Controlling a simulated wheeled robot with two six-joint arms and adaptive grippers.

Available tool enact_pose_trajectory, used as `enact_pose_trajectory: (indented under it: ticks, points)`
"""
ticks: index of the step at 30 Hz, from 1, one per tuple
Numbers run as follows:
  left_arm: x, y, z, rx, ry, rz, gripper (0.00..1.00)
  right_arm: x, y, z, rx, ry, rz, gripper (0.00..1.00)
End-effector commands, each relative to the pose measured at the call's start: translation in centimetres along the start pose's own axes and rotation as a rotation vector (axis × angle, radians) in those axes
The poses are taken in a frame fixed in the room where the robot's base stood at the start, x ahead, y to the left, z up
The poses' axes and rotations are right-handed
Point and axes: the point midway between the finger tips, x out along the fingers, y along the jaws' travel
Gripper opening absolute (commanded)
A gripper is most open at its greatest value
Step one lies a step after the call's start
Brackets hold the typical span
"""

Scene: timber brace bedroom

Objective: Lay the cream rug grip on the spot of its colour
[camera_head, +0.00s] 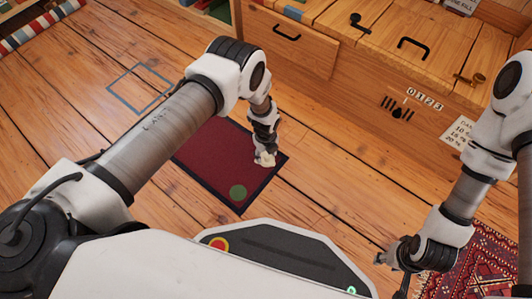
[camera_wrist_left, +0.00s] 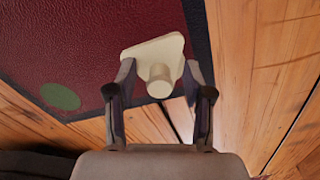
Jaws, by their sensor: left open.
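The cream rug grip (camera_wrist_left: 158,47), a flat squarish plate with a round knob, is in the left wrist view at the dark-bordered edge of the maroon rug (camera_head: 215,158). My left gripper (camera_head: 265,160) is open, its two fingers (camera_wrist_left: 158,90) on either side of the knob with gaps showing. In the head view the cream grip is a small pale shape at the fingertips, near the rug's right corner. A green spot (camera_head: 238,193) is on the rug; it also shows in the wrist view (camera_wrist_left: 60,96). I see no bare cream spot. My right gripper (camera_head: 384,259) is low at right, too small to read.
A wooden drawer unit (camera_head: 295,50) with dark handles stands behind. A grey-blue square outline (camera_head: 140,88) is on the bare plank floor to the left. A patterned red rug (camera_head: 490,250) lies at lower right, near my right arm.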

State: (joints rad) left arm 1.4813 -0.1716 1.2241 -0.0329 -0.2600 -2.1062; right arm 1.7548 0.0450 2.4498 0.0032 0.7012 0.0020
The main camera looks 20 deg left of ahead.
Motion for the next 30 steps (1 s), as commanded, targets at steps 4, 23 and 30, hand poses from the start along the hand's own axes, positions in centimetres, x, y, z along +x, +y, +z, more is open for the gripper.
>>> enact_pose_trajectory:
  ticks: [4, 23, 30]
  points:
    - [-3.0, -0.1, 0.0, 0.000, -0.001, -0.001, 0.52, -2.0, 0.0, 0.1, -0.003, -0.002, 0.000, 0.40]
    - [-12.2, 0.0, 0.0, 0.000, 0.000, 0.000, 0.52, -7.1, -0.1, 0.2, -0.009, -0.007, -0.001, 0.40]
    - [-11.8, 4.7, -0.8, -0.328, -0.007, 0.012, 0.52, -7.1, -0.1, 0.2, -0.009, -0.006, -0.001, 0.40]
